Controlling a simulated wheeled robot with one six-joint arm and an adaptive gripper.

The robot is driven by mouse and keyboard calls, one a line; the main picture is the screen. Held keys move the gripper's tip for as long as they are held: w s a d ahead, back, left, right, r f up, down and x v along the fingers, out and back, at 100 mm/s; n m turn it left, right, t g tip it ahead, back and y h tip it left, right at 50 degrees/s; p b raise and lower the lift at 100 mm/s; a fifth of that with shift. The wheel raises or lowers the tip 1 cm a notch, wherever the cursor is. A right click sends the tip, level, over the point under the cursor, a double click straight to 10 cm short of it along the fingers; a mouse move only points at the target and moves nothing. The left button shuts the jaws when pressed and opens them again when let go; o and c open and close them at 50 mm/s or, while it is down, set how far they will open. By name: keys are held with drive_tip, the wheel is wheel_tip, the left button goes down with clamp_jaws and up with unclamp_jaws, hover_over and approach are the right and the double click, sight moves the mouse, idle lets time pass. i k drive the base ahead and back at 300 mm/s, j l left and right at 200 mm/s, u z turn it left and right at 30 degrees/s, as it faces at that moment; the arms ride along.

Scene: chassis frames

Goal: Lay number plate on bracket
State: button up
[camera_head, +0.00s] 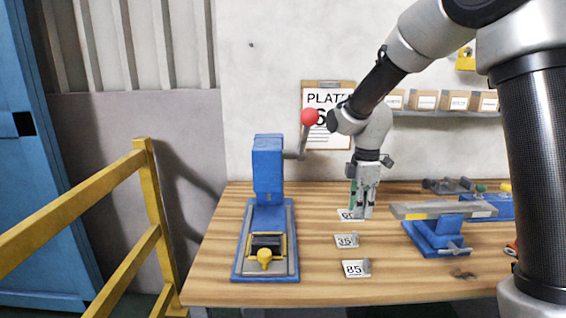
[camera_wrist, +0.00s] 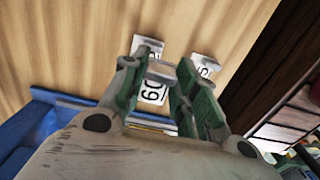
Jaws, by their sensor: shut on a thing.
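My gripper (camera_head: 362,212) reaches down to the wooden bench and is shut on the small grey tab of a white number plate (camera_head: 346,215). The plate's first digit looks like a 6; the rest is hidden by my fingers in the head view. In the wrist view, the plate (camera_wrist: 152,92) shows between my gripper's green-sided fingers (camera_wrist: 163,72), at or close to the bench. Plate 35 (camera_head: 346,240) and plate 85 (camera_head: 356,268) lie nearer the front. A blue press-like stand (camera_head: 268,170) holds a dark block with a yellow knob (camera_head: 264,256). I cannot tell which part is the bracket.
A grey bar on a blue stand (camera_head: 440,210) is at the right. A red-knobbed lever (camera_head: 309,117) sticks out from the press. A wall sheet (camera_head: 330,130) reads "PLATE", its number partly covered by my arm. A yellow railing (camera_head: 150,200) stands at the left.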

sight(266, 244)
drive_tip(key=k, duration=1.05)
